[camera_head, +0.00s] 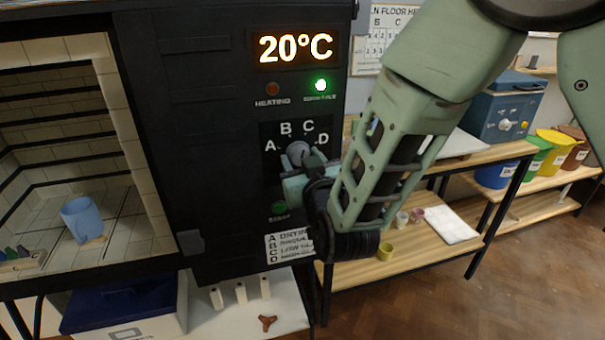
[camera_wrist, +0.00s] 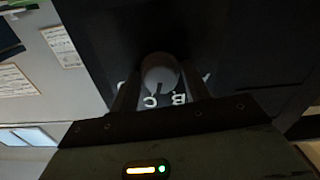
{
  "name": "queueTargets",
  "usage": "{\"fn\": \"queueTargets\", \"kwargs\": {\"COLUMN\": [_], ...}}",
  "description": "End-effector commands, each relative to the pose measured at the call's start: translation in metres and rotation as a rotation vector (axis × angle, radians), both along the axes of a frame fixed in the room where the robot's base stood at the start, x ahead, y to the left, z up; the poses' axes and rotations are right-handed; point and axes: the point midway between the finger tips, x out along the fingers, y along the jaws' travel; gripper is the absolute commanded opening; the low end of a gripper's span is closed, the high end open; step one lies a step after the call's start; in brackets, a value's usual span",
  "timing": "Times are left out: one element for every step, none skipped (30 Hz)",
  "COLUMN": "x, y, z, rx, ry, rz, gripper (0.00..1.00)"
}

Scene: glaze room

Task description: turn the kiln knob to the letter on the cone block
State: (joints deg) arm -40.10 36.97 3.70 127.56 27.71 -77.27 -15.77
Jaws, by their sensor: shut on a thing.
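The kiln knob (camera_head: 298,152) is a grey round knob on the kiln's dark front panel, with the letters A, B, C and D around its upper side. My gripper (camera_head: 302,168) reaches it from below right and covers part of it. In the wrist view the knob (camera_wrist: 160,70) sits between the two fingers of my gripper (camera_wrist: 160,82), which are shut on it. A dark pointer mark on it seems to aim near C. The cone block (camera_head: 22,260) stands inside the kiln at lower left, with several small coloured cones; I cannot read a letter on it.
The kiln display (camera_head: 296,47) reads 20°C, and a green lamp (camera_head: 321,85) is lit. A blue mug (camera_head: 82,219) stands in the open kiln. A lettered chart (camera_head: 289,247) hangs below the knob. A wooden bench with small pots (camera_head: 385,251) is at right.

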Motion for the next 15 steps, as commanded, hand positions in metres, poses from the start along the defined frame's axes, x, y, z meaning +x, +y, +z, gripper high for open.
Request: {"fn": "queueTargets", "kwargs": {"x": [0.0001, 0.0001, 0.0001, 0.0001, -0.0001, -0.0001, -0.0001, -0.0001, -0.0002, -0.0002, -0.0002, -0.0002, -0.0003, -0.0003, -0.0003], "y": [-0.0007, -0.0008, -0.0008, -0.0006, -0.0005, -0.0004, -0.0003, -0.0002, -0.0002, -0.0002, -0.0002, -0.0002, -0.0002, -0.0002, -0.0002], "z": [-0.0036, -0.0035, -0.0033, -0.0029, -0.0026, -0.0021, -0.0019, -0.0017, -0.0015, -0.0014, -0.0013, -0.0012, -0.0011, -0.001, -0.0009], "rx": [0.022, 0.034, 0.051, 0.06, 0.069, 0.08, 0.087, 0.093, 0.099, 0.102, 0.104, 0.108, 0.109, 0.11, 0.111], "ry": [0.006, 0.011, 0.016, 0.018, 0.021, 0.024, 0.026, 0.028, 0.029, 0.032, 0.032, 0.033, 0.034, 0.035, 0.035], "rz": [-0.001, -0.001, -0.001, -0.001, -0.001, -0.001, -0.001, -0.001, -0.001, 0.0, -0.001, 0.0, 0.0, 0.0, 0.0], "gripper": [0.24, 0.24, 0.24, 0.24, 0.24, 0.24, 0.24, 0.24, 0.24, 0.24, 0.24, 0.24, 0.24, 0.24, 0.24]}}
